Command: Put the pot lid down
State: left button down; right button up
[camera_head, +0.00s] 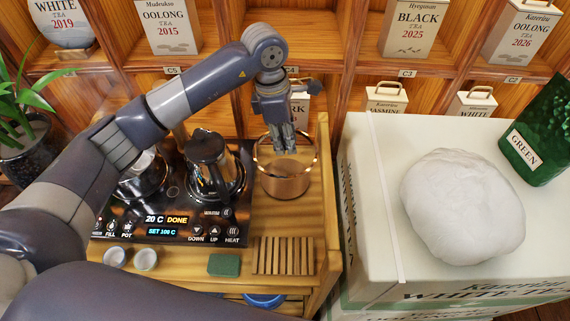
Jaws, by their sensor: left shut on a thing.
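My left gripper (286,147) reaches down from above at the copper vessel (287,186) on the right of the wooden tea stand. Its fingers are close together, shut on what I take to be the pot lid; the lid itself is hard to make out at the fingertips. The fingertips are at the vessel's round opening; whether the lid touches it I cannot tell. A glass pot with a black handle (207,152) stands on the black heating unit (190,228), left of the gripper. My right gripper is out of view.
Two small cups (146,259), a green block (224,265) and a slatted wooden rack (283,256) lie along the stand's front. A white box (375,150) on the right bears a white lump (462,207) and a green tin (540,130). A shelf of tea boxes stands behind.

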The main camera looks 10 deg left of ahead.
aim_at(285, 157)
pick_arm(q)
notch_tip(285, 157, down, 7)
jog(key=shift+p, duration=0.65)
notch_tip(285, 157, down, 3)
jog(key=shift+p, duration=0.4)
jog(key=shift+f, duration=0.35)
jog(key=shift+f, duration=0.1)
jog(key=shift+f, duration=0.15)
jog(key=c, duration=1.4)
grip_release()
jog(key=shift+o, duration=0.2)
jog(key=shift+r, duration=0.2)
